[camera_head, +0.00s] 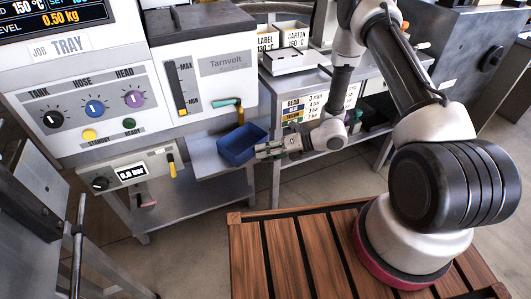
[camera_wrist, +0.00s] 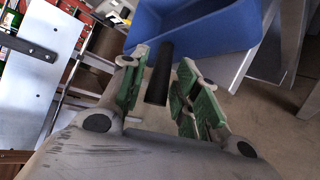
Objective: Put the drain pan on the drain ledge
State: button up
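The drain pan is a blue open tray (camera_head: 240,145). In the head view it is by the right end of a grey ledge (camera_head: 205,160) under the machine; I cannot tell whether it rests there. In the wrist view the pan (camera_wrist: 210,28) fills the top, with its dark handle (camera_wrist: 159,75) pointing toward me. My gripper (camera_head: 262,151) is at the pan's right side. In the wrist view my gripper's (camera_wrist: 163,62) green-padded fingers stand on either side of the handle, with narrow gaps visible. The pan's underside is hidden.
The machine (camera_head: 100,85) with knobs and a teal-handled valve (camera_head: 228,103) stands close above and left of the pan. A grey bench (camera_head: 310,80) with label and carton bins is behind my wrist. A wooden slatted platform (camera_head: 290,250) lies in front, with open floor around it.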

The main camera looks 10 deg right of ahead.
jog(key=shift+r, duration=0.1)
jog(key=v, duration=1.2)
jog(key=s+d+r+n+g+h, duration=0.2)
jog(key=s+r+n, duration=0.2)
jog(key=r+n, duration=0.5)
jog(key=s+d+r+n+g+h, duration=0.15)
jog(key=s+r+n, duration=0.25)
jog(key=r+n, duration=0.5)
jog(key=s+d+r+n+t+h, duration=0.2)
jog(key=s+d+r+n+h, duration=0.3)
jog(key=r, duration=0.4)
jog(key=s+d+r+n+t+h, duration=0.3)
jog(key=s+d+r+n+h, duration=0.1)
jog(key=s+d+r+n, duration=0.3)
notch_tip(320, 180, up, 2)
jog(key=d+n, duration=0.1)
jog(key=n, duration=0.2)
jog(key=shift+s+h, duration=0.35)
jog(key=shift+r, duration=0.1)
jog(key=shift+c, duration=0.3)
